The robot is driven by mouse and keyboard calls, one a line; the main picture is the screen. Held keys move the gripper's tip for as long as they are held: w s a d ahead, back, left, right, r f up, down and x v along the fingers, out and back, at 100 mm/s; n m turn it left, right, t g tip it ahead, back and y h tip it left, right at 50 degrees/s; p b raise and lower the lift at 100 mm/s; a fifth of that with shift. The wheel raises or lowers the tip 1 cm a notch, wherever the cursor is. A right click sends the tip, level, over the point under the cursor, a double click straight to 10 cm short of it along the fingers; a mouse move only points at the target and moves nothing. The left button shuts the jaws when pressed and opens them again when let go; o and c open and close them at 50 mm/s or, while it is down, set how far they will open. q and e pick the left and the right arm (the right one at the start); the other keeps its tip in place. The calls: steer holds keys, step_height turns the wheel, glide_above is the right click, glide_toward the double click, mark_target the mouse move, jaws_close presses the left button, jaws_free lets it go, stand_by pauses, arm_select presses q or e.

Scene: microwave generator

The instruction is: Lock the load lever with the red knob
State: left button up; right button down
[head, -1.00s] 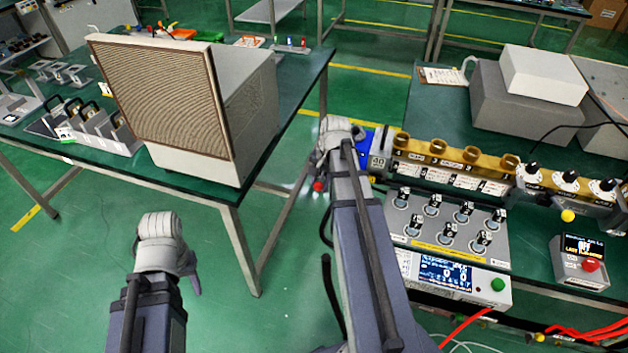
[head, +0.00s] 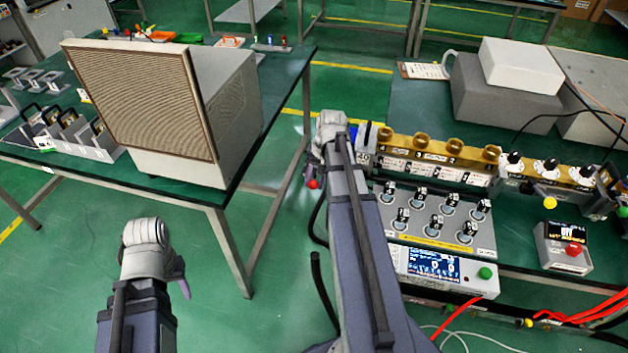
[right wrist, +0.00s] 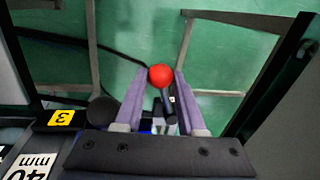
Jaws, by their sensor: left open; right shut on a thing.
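The red knob (head: 313,184) is at the end of the load lever, at the left end of the waveguide bench with brass rings. In the right wrist view the red knob (right wrist: 161,77) sits between the purple fingers, with its dark lever shaft (right wrist: 167,103) running down from it. My right gripper (head: 316,172) is shut on the lever. The lever's base is mostly hidden by my wrist. My left gripper (head: 182,280) is open and empty, low over the floor on the left, away from the bench.
A large box with a mesh front (head: 140,100) stands on the left table. Green floor lies between the tables.

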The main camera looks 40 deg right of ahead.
steer(key=c, duration=0.5)
jaws_free()
steer(key=r+p, duration=0.5)
steer(key=s+d+r+p, duration=0.1)
steer(key=r+p, duration=0.1)
steer(key=shift+r+p, duration=0.35)
